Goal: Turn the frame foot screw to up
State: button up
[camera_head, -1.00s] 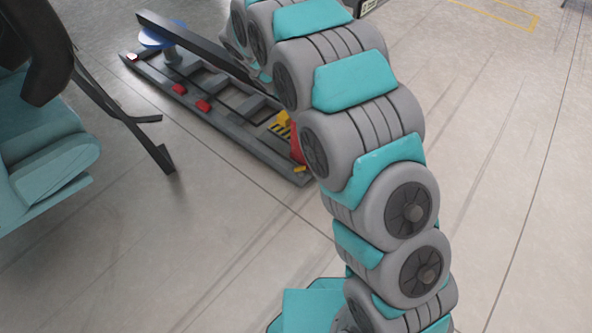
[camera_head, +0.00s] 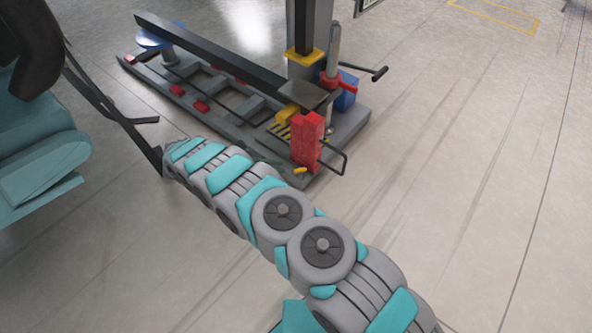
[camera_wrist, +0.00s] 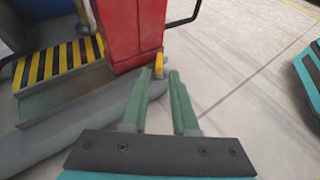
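A small yellow handle (camera_head: 300,170) sits low at the near corner of the grey machine frame (camera_head: 350,128), below a red block (camera_head: 306,142). I take it to be the frame foot screw, but its thread is not visible. In the wrist view the yellow handle (camera_wrist: 158,64) stands upright just beyond the fingertips, in line with the left one. My gripper (camera_wrist: 163,78) is open, with a gap between its two green fingers and nothing clearly held. I cannot tell whether a finger touches the handle. In the head view my gripper is mostly hidden by my arm.
A bent black crank handle (camera_head: 340,158) sticks out beside the red block. Yellow-and-black striped step (camera_wrist: 62,65) lies left of the fingers. The floor to the right is clear.

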aim_at(300, 169)
jog(key=x, duration=0.7)
jog(key=shift+w+d+f+b, duration=0.1)
jog(key=shift+d+f+b, duration=0.2)
jog(key=shift+b, duration=0.1)
jog(key=shift+c, duration=0.2)
grip_shut()
